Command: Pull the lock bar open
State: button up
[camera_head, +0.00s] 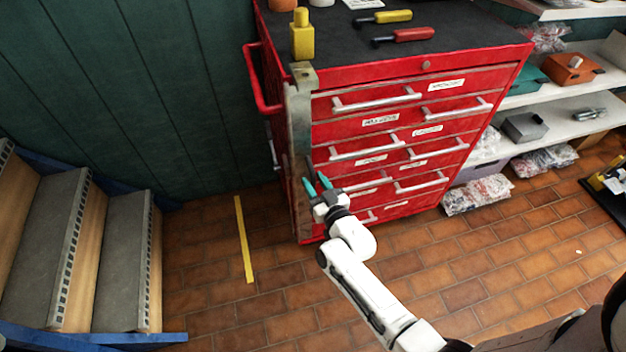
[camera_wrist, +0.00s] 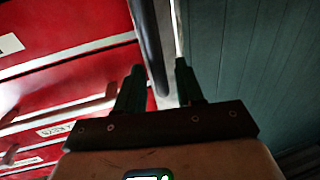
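The lock bar (camera_head: 300,130) is a tall grey-green metal bar, standing upright along the left front edge of the red tool cabinet (camera_head: 440,68). In the wrist view the bar (camera_wrist: 150,45) runs down between my fingers. In the wrist view my gripper (camera_wrist: 160,68) is open, with a clear gap between the fingers. I cannot tell whether either finger touches the bar. Its lower end is partly hidden by my gripper.
Drawers with silver handles (camera_head: 376,99) lie just right of the bar. A yellow bottle (camera_head: 302,36) and screwdrivers (camera_head: 384,17) sit on the cabinet top. Steps (camera_head: 103,262) stand at left. The brick floor (camera_head: 215,285) between them is free, with a yellow strip (camera_head: 243,238).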

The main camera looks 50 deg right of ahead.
jog(key=shift+w+d, duration=0.25)
jog(key=shift+w, duration=0.35)
jog(key=shift+c, duration=0.5)
grip_shut()
